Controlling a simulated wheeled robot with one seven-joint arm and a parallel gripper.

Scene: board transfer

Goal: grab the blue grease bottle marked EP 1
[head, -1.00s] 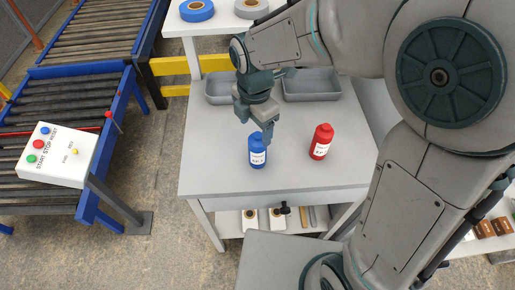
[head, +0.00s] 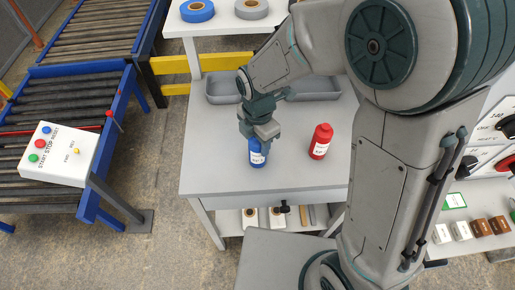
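The blue bottle (head: 257,157) stands upright on the grey table (head: 215,178), with a white label whose print is too small to read surely. My gripper (head: 262,142) is right over it, pointing down, with its fingers at the bottle's cap and upper part. The cap is hidden by the gripper. I cannot tell whether the fingers are closed on the bottle or only around it. A red bottle (head: 321,142) with a white label stands upright to the right, apart from my gripper.
Grey trays (head: 225,88) lie at the back of the table. A shelf below holds small items. Left is a roller conveyor (head: 50,110) with a white button box (head: 58,153). Tape rolls (head: 197,11) sit on a surface behind. The table's left front is clear.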

